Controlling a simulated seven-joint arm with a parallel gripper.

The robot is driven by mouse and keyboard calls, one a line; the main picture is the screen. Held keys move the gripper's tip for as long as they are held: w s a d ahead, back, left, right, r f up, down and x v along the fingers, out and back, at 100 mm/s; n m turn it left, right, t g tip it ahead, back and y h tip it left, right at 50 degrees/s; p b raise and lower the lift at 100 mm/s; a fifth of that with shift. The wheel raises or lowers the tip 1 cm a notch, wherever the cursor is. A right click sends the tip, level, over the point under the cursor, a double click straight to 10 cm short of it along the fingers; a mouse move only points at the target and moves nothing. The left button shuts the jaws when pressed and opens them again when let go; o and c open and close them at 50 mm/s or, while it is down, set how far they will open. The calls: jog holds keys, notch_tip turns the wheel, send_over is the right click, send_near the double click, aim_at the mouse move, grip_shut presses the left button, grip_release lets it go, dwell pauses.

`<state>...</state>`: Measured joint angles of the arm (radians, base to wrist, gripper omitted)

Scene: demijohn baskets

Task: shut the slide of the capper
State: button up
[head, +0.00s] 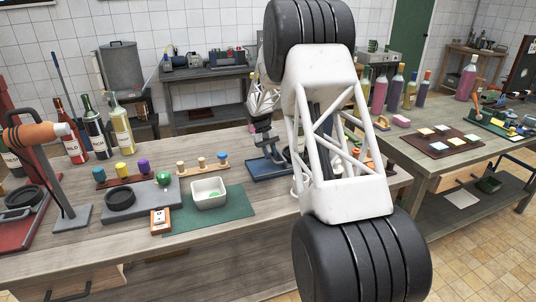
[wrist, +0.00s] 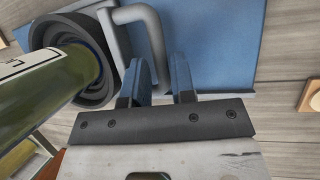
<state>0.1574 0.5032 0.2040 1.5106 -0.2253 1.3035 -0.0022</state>
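My gripper (wrist: 161,66) is in the wrist view, its two blue fingers apart. A grey bent bar (wrist: 133,14), which looks like the handle of the capper's slide, runs down into the gap between the fingers; whether they touch it I cannot tell. The capper's blue base plate (wrist: 210,45) lies behind the fingers. A dark ribbed ring (wrist: 96,92) sits left of the bar, and the end of a green bottle (wrist: 45,80) is in front of it. In the head view the blue base (head: 268,168) is partly hidden by my arm, with my gripper (head: 264,143) over it.
A wood-toned piece (wrist: 312,96) lies right of the plate.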

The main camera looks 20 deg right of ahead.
jog(key=shift+o, duration=1.3)
jog(key=v, duration=0.7)
jog(key=shift+r, duration=0.35)
jog(key=shift+w+a, duration=0.1)
jog(key=shift+w, duration=0.05)
